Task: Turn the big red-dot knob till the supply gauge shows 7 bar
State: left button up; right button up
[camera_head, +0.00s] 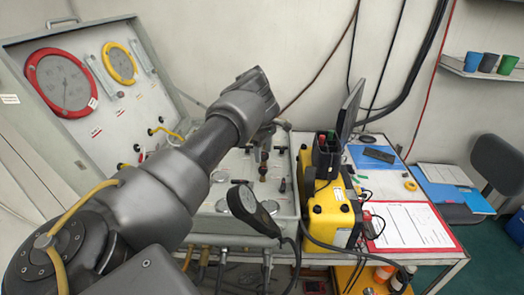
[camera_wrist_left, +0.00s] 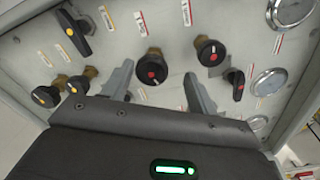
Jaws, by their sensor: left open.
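In the left wrist view, two round black knobs with red dots show on the grey panel face (camera_wrist_left: 110,52). One red-dot knob (camera_wrist_left: 152,72) appears between the fingers of my left gripper (camera_wrist_left: 158,76). The other red-dot knob (camera_wrist_left: 211,52) is just right of them. The fingers stand apart on either side of the first knob; I cannot tell whether they touch it. In the head view my left arm reaches over the panel, and its fingers are hard to make out. A red-ringed gauge (camera_head: 61,83) and a yellow-ringed gauge (camera_head: 119,63) are on the raised lid; their readings are illegible.
Yellow-dot knobs (camera_wrist_left: 45,96) and black levers (camera_wrist_left: 235,83) crowd around. Small silver gauges (camera_wrist_left: 270,81) line the panel's right. In the head view, a yellow case (camera_head: 330,213) stands right of the panel, with a red-edged clipboard (camera_head: 410,226) beyond it.

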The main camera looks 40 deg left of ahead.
pick_arm(q)
jog(key=shift+w+a+f, duration=0.15)
jog(key=shift+w+f, duration=0.3)
jog(key=shift+f, duration=0.1)
jog(key=shift+w+a+f, duration=0.15)
jog(key=shift+w+f, duration=0.3)
jog(key=shift+f, duration=0.05)
jog(key=shift+c, duration=1.4)
jog(key=shift+a, duration=0.1)
jog(key=shift+c, duration=1.2)
jog(key=shift+s+r, duration=0.25)
jog(key=shift+r, duration=0.1)
jog(key=shift+c, duration=1.2)
jog(key=shift+s+r, duration=0.15)
jog(key=shift+c, duration=1)
jog(key=shift+n, duration=0.5)
pick_arm(e)
jog(key=shift+s+a+f+g, duration=0.15)
jog(key=shift+s+a+f, duration=0.1)
jog(key=shift+s, duration=0.3)
jog(key=shift+s+a+f+g, duration=0.1)
jog(key=shift+s+f+g, duration=0.1)
jog(key=shift+s, duration=0.3)
